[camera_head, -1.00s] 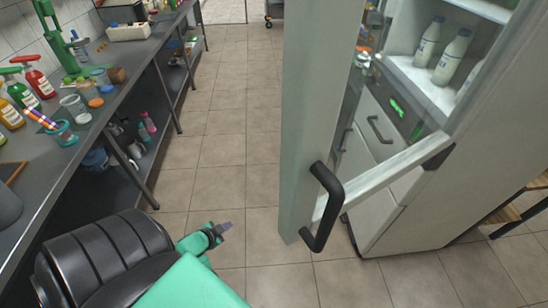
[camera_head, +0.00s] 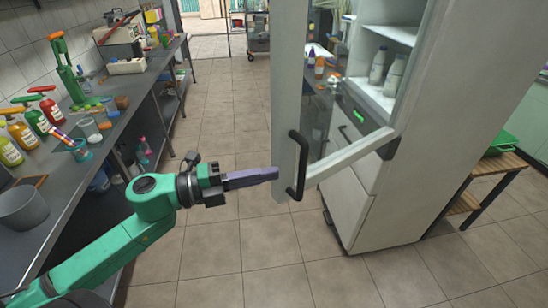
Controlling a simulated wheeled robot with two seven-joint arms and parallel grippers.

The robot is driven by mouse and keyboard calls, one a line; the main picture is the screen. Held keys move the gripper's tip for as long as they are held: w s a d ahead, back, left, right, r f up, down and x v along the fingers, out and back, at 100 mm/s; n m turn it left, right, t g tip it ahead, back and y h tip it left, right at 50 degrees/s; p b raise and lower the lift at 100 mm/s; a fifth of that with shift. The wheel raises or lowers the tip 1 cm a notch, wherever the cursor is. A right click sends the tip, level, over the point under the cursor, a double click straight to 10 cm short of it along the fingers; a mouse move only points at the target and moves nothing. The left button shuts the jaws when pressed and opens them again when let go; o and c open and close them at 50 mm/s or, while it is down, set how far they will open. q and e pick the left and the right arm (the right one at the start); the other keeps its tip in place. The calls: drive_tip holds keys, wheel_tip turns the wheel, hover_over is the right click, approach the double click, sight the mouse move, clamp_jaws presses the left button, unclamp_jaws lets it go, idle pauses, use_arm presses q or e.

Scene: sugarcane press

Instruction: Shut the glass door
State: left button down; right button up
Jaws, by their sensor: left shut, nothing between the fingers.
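The glass door (camera_head: 286,112) has a white frame and stands open, swung out from the white cabinet (camera_head: 360,200). Its black handle (camera_head: 298,166) is on the outer edge of the frame. The glass pane (camera_head: 338,125) shows behind the frame. My left gripper (camera_head: 275,174) is shut and empty, its fingers pointing right at the door's outer edge, just left of the handle. Its tips overlap the frame in the picture; I cannot tell whether they touch it. My right gripper is out of view.
A grey workbench (camera_head: 75,190) runs along the left with several bottles, cups and a green press (camera_head: 68,72). White bottles (camera_head: 392,75) stand on the cabinet shelf. A wooden rack (camera_head: 488,170) is at right. The tiled floor (camera_head: 225,120) between bench and door is clear.

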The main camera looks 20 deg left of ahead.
sight(276, 161)
use_arm(q)
drive_tip(key=w+p, duration=0.1)
drive_tip(key=w, duration=0.2)
drive_tip(key=w+p, duration=0.1)
drive_tip(key=shift+w+d+r+p, duration=0.2)
drive_tip(key=shift+w+d+p, duration=0.1)
drive_tip(key=shift+d, duration=0.1)
drive_tip(key=shift+a, duration=0.15)
drive_tip(key=shift+s, duration=0.1)
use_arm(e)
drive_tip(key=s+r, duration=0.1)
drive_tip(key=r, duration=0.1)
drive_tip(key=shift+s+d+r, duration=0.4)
